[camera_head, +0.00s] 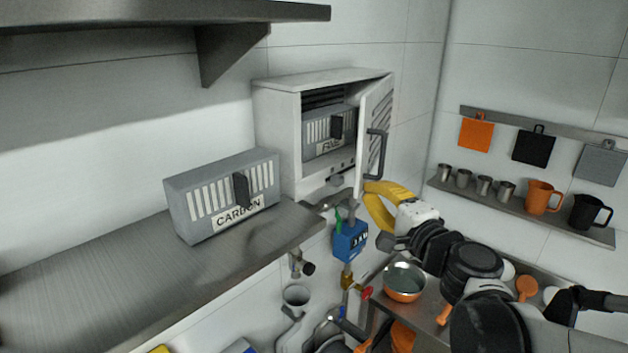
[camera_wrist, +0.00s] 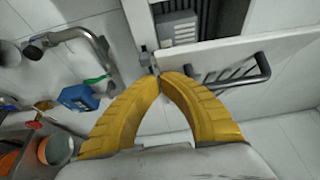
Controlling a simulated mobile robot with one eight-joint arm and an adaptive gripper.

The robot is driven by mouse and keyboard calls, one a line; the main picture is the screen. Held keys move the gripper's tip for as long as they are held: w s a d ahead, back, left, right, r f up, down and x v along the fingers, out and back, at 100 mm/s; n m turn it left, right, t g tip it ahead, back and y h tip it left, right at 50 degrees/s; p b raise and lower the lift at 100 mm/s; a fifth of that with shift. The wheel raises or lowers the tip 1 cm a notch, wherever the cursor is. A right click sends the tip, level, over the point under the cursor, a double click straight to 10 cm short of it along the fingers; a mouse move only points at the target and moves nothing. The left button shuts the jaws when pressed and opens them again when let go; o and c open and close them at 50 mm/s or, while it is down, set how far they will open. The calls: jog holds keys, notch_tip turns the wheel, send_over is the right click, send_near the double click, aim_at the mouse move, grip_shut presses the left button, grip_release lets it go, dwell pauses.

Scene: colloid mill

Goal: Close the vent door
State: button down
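The white vent cabinet (camera_head: 277,130) is on the wall at the back. Its white vent door (camera_head: 372,105), hinged at the right, stands open and swung outward. A dark bar handle (camera_head: 376,153) is on the door's outer face. The door (camera_wrist: 290,35) and handle (camera_wrist: 240,72) also show in the wrist view. My gripper (camera_head: 370,187) has yellow fingers, near the door's lower edge, below the handle. In the wrist view, its fingertips (camera_wrist: 160,75) meet with nothing visible between them, close to the door's edge. I cannot tell whether they touch it.
A grey filter box (camera_head: 332,132) sits inside the cabinet. A box marked CARBON (camera_head: 222,195) stands on the metal shelf (camera_head: 130,275) at left. A blue device (camera_head: 350,241) and pipework are below the cabinet. Cups and mugs line the right wall rack.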

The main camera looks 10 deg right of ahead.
aim_at(315, 174)
jog(key=w+a, duration=0.2)
jog(key=w+a+b, duration=0.1)
jog(key=w+a, duration=0.1)
jog(key=a, duration=0.1)
jog(key=w+a+b, duration=0.1)
jog(key=w+a, duration=0.1)
jog(key=shift+a+f, duration=0.1)
jog(key=shift+a, duration=0.3)
jog(key=shift+w+a, duration=0.6)
jog(key=shift+w, duration=0.1)
jog(key=shift+s, duration=0.1)
